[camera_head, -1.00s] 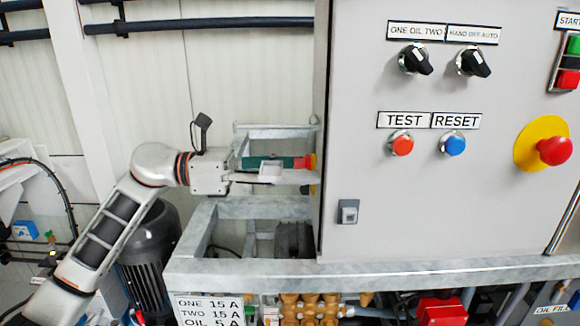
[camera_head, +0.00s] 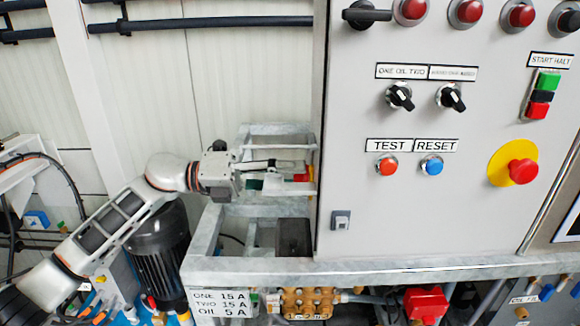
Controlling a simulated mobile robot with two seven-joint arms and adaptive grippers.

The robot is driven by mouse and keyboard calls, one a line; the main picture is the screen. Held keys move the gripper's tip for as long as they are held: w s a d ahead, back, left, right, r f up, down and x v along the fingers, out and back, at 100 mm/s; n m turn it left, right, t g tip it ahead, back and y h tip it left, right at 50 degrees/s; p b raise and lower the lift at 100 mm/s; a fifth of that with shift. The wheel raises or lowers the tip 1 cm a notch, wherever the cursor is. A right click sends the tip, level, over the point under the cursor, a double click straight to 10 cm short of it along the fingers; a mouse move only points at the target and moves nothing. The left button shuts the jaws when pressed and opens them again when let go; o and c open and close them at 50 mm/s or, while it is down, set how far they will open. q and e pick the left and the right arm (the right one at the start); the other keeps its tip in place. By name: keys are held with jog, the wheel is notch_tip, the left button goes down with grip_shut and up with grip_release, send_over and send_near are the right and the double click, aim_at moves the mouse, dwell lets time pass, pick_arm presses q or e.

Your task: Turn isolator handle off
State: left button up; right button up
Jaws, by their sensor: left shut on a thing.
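The isolator handle (camera_head: 301,178), red with some yellow, sits on the left side of the grey control cabinet (camera_head: 340,120). Only a small part of it shows, beside and behind my fingers. My left gripper (camera_head: 290,168) reaches in from the left, level with the handle. Its fingers are shut on the handle right beside the cabinet wall. The exact finger contact is partly hidden. My right gripper is not in view.
A galvanized frame (camera_head: 275,129) surrounds the gripper, with bars above and below it. A dark motor (camera_head: 160,255) stands under my left arm. The cabinet front carries switches, buttons and a red emergency stop (camera_head: 522,171). Pipes run below.

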pick_arm(q)
jog(key=n+p, duration=0.4)
jog(key=n, duration=0.2)
jog(key=shift+r, duration=0.2)
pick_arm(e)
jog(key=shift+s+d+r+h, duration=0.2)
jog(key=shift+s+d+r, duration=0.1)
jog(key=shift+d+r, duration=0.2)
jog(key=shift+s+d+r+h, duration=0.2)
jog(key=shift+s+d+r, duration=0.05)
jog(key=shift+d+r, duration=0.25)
pick_arm(q)
jog(key=shift+n, duration=0.3)
jog(key=o, duration=1.1)
jog(key=shift+f, duration=0.1)
jog(key=shift+a, duration=0.15)
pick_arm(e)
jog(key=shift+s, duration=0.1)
pick_arm(q)
jog(key=a, duration=1.1)
jog(key=shift+a, duration=0.4)
